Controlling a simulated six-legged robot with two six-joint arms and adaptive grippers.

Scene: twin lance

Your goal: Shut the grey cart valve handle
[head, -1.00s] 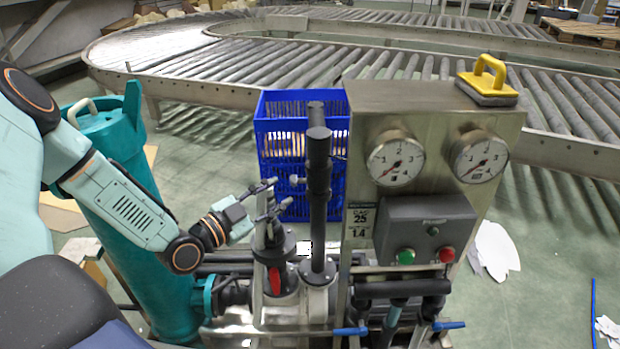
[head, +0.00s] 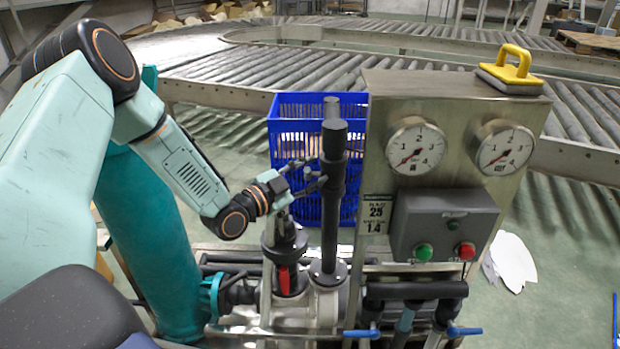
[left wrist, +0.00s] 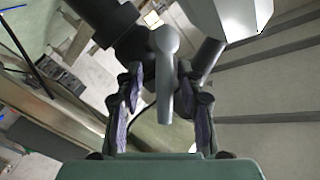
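The grey cart valve handle (left wrist: 164,85) shows in the left wrist view as a rounded lever standing between the two fingers of my left gripper (left wrist: 160,112). The fingers are apart, with a gap visible on each side of the handle. In the head view, my left gripper (head: 308,176) is above the valve's black top (head: 285,242) and beside the black upright pipe (head: 333,205). The handle is small there and mostly hidden by the gripper. My right gripper is not in view.
The metal panel (head: 385,110) with two gauges and a grey button box (head: 442,222) stands right of the pipe. A blue crate (head: 290,105) is behind. A teal cylinder (head: 155,240) stands left. A red handle (head: 284,279) sits below the black top.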

